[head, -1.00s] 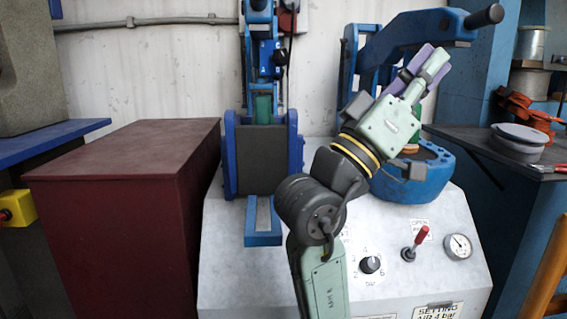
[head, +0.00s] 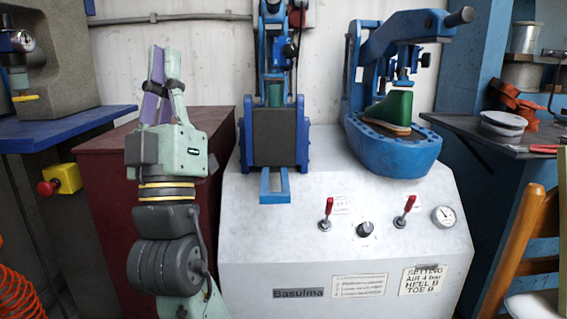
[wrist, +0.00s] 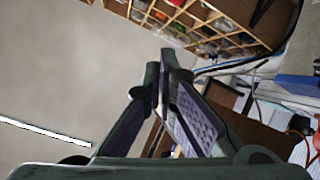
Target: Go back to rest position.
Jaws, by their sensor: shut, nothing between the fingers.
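My gripper (head: 160,55) points upward at the left of the head view, in front of the dark red cabinet. Its green fingers with purple pads are together and hold nothing. In the wrist view my gripper (wrist: 168,65) also shows, its fingers meeting at the tips, with open room beyond. The arm is folded upright, clear of the white machine (head: 330,235) on its right.
A green shoe form (head: 390,108) sits on the blue press (head: 395,155) at the right. The dark red cabinet (head: 100,225) stands behind my arm. A chair (head: 525,240) is at the right edge. Shelves (wrist: 200,25) show in the wrist view.

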